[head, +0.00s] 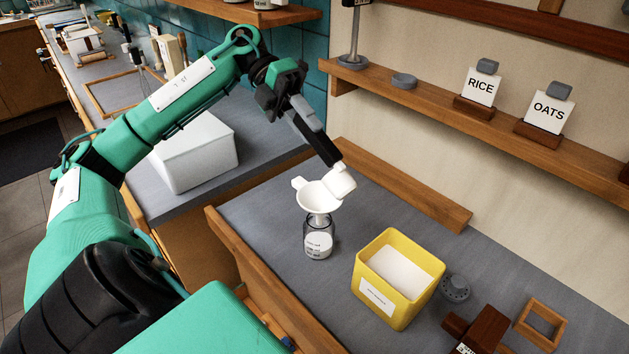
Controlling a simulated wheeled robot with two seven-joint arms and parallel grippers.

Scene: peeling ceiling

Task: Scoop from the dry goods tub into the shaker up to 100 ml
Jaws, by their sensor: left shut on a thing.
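My left gripper (306,122) reaches in from the upper left and is shut on a white scoop (342,183). The scoop is tilted over a white funnel (317,197), its cup at the funnel's right rim; I cannot tell whether they touch or what is left in the cup. The funnel sits in the mouth of a clear shaker (318,240) standing upright on the grey counter. The shaker has dark markings and looks white inside; the exact level is too small to read. The yellow dry goods tub (400,308), right of the shaker, holds white material. My right gripper is out of view.
A wooden edge (245,262) borders the counter on the left. Right of the tub are a grey round piece (456,288), a dark brown block (482,332) and a wooden frame (541,322). RICE (481,88) and OATS (549,111) signs stand on the wall shelf.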

